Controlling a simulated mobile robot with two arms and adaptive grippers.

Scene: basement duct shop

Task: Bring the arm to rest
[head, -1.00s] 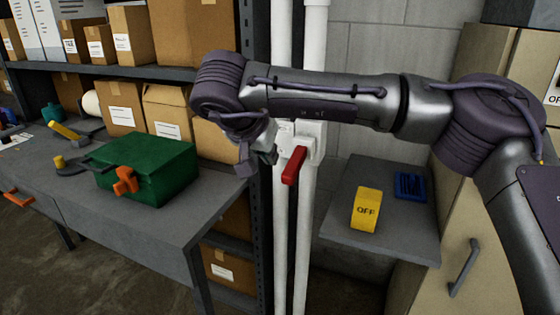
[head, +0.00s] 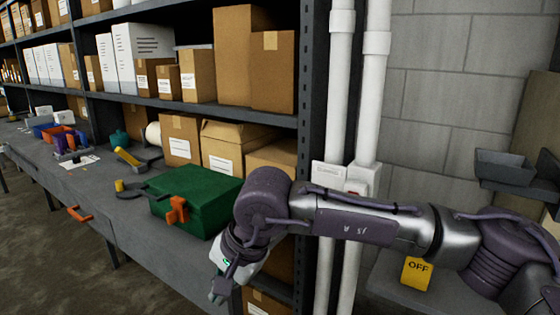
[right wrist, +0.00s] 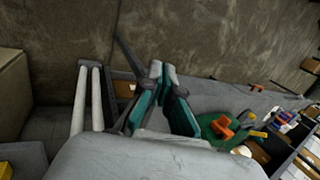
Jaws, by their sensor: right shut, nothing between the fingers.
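My right arm reaches in from the right in the head view, across the front of the white pipes. My right gripper (head: 222,290) hangs at its end, pointing down, beside the bench's right end and below the green box. In the right wrist view its two teal-padded fingers (right wrist: 163,98) show, shut with nothing between them. My left gripper is in neither view. The white box on the pipes (head: 330,174) shows just above my forearm. The lever below it is mostly hidden by the arm.
A green box with an orange latch (head: 203,198) sits on the grey bench (head: 112,207), close to my right arm. White pipes (head: 341,90) stand behind the arm. A yellow OFF block (head: 416,273) is on the low shelf at right. Cartons (head: 235,55) fill the shelves.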

